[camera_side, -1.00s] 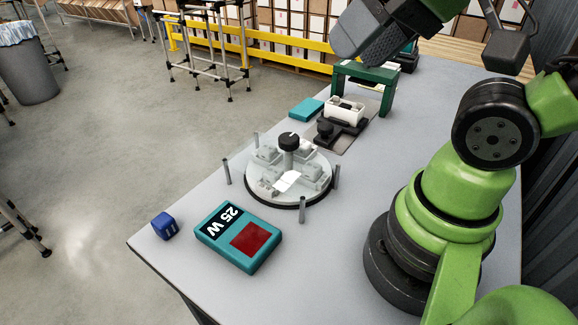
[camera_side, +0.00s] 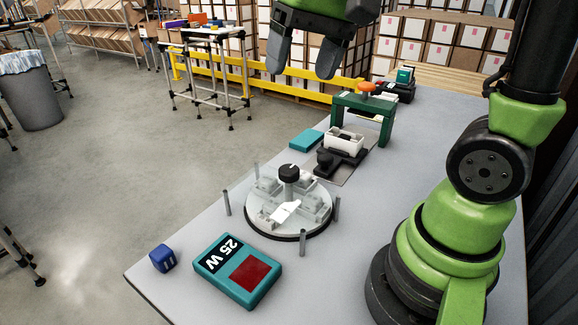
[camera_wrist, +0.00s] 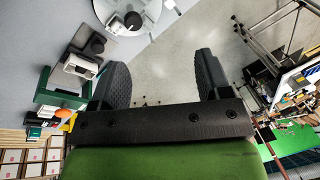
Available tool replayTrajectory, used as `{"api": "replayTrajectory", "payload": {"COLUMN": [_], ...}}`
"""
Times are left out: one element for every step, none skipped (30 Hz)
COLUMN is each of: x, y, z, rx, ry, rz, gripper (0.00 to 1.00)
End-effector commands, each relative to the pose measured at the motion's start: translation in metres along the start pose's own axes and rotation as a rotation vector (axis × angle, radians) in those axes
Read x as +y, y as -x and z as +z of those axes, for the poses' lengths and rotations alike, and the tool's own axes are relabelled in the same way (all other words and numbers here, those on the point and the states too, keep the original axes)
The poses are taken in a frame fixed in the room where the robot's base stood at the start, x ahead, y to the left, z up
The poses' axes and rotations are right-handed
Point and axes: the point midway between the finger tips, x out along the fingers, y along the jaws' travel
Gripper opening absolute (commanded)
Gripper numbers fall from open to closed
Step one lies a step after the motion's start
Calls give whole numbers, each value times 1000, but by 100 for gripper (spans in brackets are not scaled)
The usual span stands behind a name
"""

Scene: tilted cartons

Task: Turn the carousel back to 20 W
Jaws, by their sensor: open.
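The carousel (camera_side: 262,222) is a round light-grey disc on the table with several grey blocks on it and a black-topped knob (camera_side: 289,172) at its centre. A white pointer-like piece (camera_side: 284,213) lies toward its front. Thin grey posts stand around it. A teal box (camera_side: 214,262) in front has a "25 W" label and a dark red square. My gripper (camera_side: 303,62) is open and empty, high above the table at the top of the side view. In the wrist view my gripper (camera_wrist: 165,85) has its fingers wide apart, and part of the carousel (camera_wrist: 150,14) shows at the top.
A blue cube (camera_side: 162,258) sits at the table's front left corner. Behind the carousel are a dark fixture holding a white block (camera_side: 343,140), a flat teal block (camera_side: 306,140) and a green arch (camera_side: 388,118) with an orange knob (camera_side: 367,87).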

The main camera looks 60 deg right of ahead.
Motion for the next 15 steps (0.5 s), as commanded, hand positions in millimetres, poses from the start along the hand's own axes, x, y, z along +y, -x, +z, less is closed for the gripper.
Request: {"api": "replayTrajectory", "payload": {"x": [2,4,7,9,12,16,20,24,29,33,37,42,46,49,53], "y": [-11,-16,-25,-32,-39,-49,-57,-65,-76,-84,-91,-101,-108,-114,-121], "z": [-16,-24,-34,-42,-49,-58,-65,-71,-78,-83,-86,-91,-93,-96,-98], "rx": [-53,-81,-119,-147,-176,-214,-242,-268,-304,-329,-353,-382,-402,-419,-438], "ry": [-32,-48,-73,-89,-107,-131,-149,-168,-191,-209,-225,-244,-259,-271,-285], "rz": [26,40,57,69,81,97,108,118,131,139,147,156,162,168,174], "gripper": [71,71,71,71,71,71,71,71,71,71,71,71,71,71,71]}}
